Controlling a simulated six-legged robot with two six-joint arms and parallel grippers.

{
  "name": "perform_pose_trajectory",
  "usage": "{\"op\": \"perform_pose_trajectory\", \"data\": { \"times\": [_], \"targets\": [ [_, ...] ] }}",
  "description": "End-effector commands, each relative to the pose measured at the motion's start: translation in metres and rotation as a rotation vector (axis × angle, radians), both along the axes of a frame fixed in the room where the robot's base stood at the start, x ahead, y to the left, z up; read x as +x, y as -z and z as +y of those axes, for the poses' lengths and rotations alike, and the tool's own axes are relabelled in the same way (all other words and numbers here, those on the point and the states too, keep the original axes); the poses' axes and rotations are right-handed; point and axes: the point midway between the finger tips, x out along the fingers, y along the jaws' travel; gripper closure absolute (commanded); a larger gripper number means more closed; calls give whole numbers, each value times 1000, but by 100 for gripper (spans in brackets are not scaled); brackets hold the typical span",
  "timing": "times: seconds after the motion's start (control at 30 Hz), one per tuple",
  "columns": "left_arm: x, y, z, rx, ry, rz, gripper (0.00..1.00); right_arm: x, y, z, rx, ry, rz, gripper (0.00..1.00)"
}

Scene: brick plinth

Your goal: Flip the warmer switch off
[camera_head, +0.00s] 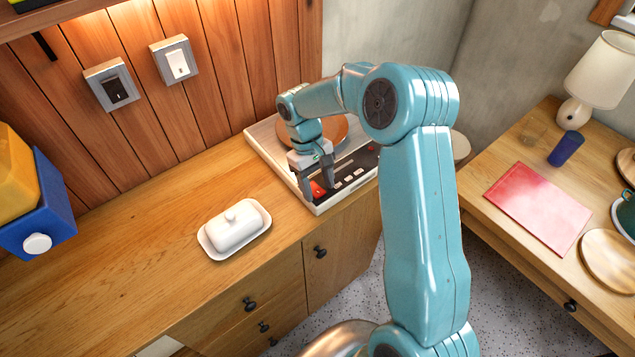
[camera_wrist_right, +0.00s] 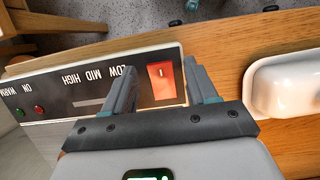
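The warmer (camera_head: 262,137) is a pale flat appliance with a dark control strip and a round brown plate, on the wooden counter against the plank wall. Its red rocker switch (camera_head: 318,187) is at the strip's left end, partly hidden by my right gripper (camera_head: 321,197). In the right wrist view the red switch (camera_wrist_right: 161,84) shows a white mark and lies between the two spread fingers of my right gripper (camera_wrist_right: 160,66). The gripper is open and holds nothing. I cannot tell whether a fingertip touches the switch. My left gripper is not in view.
A white butter dish (camera_head: 235,228) sits on the counter left of the warmer. Two wall switches, black (camera_head: 114,90) and white (camera_head: 176,62), are on the planks. A blue and yellow box (camera_head: 38,215) stands far left. A side table with a lamp (camera_head: 600,75) is at right.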

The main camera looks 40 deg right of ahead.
Motion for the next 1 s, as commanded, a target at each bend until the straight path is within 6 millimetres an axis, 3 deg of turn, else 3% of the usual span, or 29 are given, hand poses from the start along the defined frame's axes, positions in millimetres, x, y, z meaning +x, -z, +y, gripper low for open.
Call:
{"op": "perform_pose_trajectory", "data": {
  "times": [0.23,0.7,0.8,1.0],
  "targets": [
    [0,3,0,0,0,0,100,6,-16,-1,-1,0,-4,43],
    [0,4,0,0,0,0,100,39,-129,-4,0,0,-4,43],
    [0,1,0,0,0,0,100,43,-144,-4,0,0,-3,43],
    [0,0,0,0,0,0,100,47,-156,-5,0,0,0,43]
  ]
}}
